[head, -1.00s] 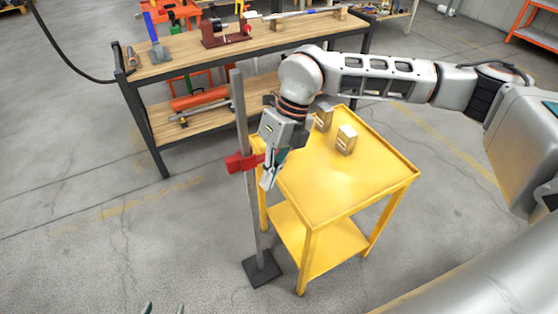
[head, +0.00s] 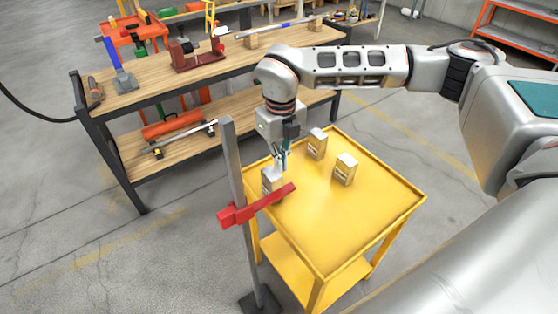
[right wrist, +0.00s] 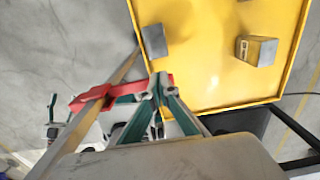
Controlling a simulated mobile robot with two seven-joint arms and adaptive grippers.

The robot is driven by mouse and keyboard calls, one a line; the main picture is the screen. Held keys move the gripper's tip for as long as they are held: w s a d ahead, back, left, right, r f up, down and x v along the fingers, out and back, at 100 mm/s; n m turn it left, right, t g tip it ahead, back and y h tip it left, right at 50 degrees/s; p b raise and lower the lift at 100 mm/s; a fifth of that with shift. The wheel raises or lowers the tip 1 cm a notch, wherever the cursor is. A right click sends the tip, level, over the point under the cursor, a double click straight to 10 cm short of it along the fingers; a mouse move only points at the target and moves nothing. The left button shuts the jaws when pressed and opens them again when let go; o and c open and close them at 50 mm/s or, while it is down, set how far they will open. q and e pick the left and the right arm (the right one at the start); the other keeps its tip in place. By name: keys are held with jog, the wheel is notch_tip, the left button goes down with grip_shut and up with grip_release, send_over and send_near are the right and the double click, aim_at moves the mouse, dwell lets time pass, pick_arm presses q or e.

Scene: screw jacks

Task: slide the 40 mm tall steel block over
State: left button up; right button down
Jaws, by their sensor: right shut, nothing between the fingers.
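Three steel blocks with labels too small to read stand on the yellow cart (head: 345,240): the left block (head: 267,181) by the left edge, the middle block (head: 317,144) farther back and the right block (head: 345,169). I cannot tell for sure which is 40 mm tall. My right gripper (head: 281,164) is shut and empty, pointing down close to the left block; contact is unclear. In the right wrist view, its closed fingertips (right wrist: 157,80) lie near one block (right wrist: 154,40), with another block (right wrist: 257,50) to the right. My left gripper is not in view.
A grey post (head: 238,180) stands at the cart's left side. Its red arm (head: 258,205) reaches over the cart edge, close in front of the left block. A wooden workbench (head: 150,80) with tools stands behind. The cart's front half is clear.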

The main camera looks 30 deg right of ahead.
send_over(280, 207)
notch_tip(280, 207, down, 15)
jog(key=shift+r+b, duration=0.15)
jog(key=shift+b, duration=0.25)
jog(key=shift+f, duration=0.8)
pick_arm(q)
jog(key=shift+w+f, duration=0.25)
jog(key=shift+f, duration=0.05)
pick_arm(e)
jog(key=w, duration=0.2)
jog(key=shift+w+a+f+b, duration=0.1)
jog(key=shift+w+a+b, duration=0.05)
jog(key=shift+w+b, duration=0.2)
jog(key=shift+w, duration=0.55)
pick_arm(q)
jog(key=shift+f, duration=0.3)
